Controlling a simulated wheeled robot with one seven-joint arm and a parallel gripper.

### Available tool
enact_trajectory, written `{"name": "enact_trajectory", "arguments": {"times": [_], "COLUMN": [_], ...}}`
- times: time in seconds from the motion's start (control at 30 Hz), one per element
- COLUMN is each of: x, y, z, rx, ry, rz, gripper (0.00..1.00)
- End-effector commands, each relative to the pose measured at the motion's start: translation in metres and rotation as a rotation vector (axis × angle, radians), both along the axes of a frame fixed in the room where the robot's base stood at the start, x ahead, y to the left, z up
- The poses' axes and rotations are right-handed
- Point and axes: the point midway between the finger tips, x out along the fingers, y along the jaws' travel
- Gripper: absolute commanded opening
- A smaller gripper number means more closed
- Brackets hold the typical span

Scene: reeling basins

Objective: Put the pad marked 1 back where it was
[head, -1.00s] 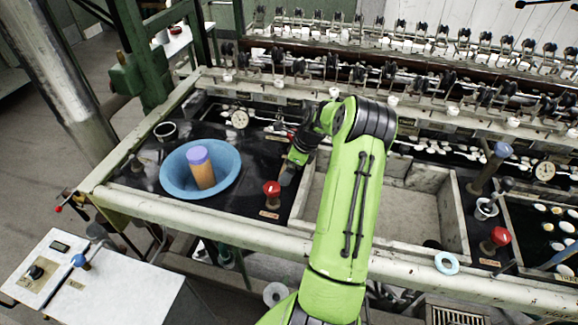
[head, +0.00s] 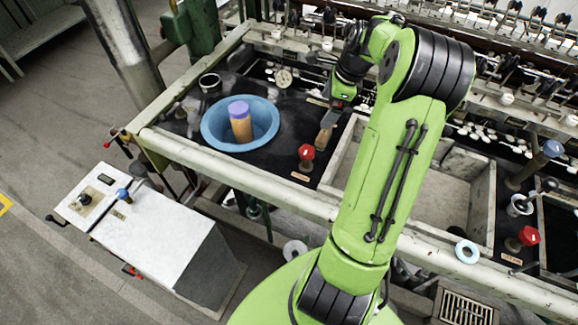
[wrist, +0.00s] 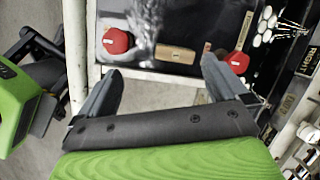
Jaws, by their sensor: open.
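A tan, wood-coloured block (wrist: 175,54) lies on the black top in the wrist view, beyond my open fingers. It may be the pad, but no number is legible on it. A tan piece (head: 323,139) just below my gripper in the head view looks like the same block. My gripper (wrist: 160,68) is open and empty, its two grey fingers apart, with the block ahead of them and not between them. In the head view my gripper (head: 330,116) is small and partly hidden by my wrist, above the black top, right of the blue basin.
A blue basin (head: 212,137) holds an orange cylinder with a purple top (head: 240,122). A red knob (head: 306,153) stands near the front rail; two red knobs (wrist: 116,42) (wrist: 238,62) flank the block. A stone trough (head: 440,190) lies right. A pale blue ring (head: 467,250) sits on the rail.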

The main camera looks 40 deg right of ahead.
Motion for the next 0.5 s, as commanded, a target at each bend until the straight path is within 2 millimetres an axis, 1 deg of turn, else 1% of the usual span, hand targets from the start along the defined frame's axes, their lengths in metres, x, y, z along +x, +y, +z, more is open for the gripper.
{"name": "enact_trajectory", "arguments": {"times": [0.03,0.07,0.1,0.13,0.17,0.2,0.27,0.3,0.37,0.4,0.5], "x": [0.006,0.006,0.002,-0.002,-0.007,-0.016,-0.034,-0.048,-0.071,-0.088,-0.13], "y": [0.038,0.059,0.085,0.105,0.123,0.147,0.18,0.2,0.227,0.243,0.271], "z": [0.023,0.035,0.049,0.059,0.068,0.08,0.095,0.103,0.112,0.115,0.116], "rx": [-0.087,-0.139,-0.205,-0.254,-0.301,-0.362,-0.451,-0.509,-0.593,-0.647,-0.772], "ry": [0.004,0.006,0.008,0.008,0.006,-0.001,-0.015,-0.029,-0.056,-0.08,-0.15], "rz": [0.181,0.294,0.44,0.548,0.653,0.792,0.998,1.131,1.328,1.459,1.757], "gripper": [1.0,1.0,1.0,1.0,1.0,1.0,1.0,1.0,1.0,1.0,1.0]}}
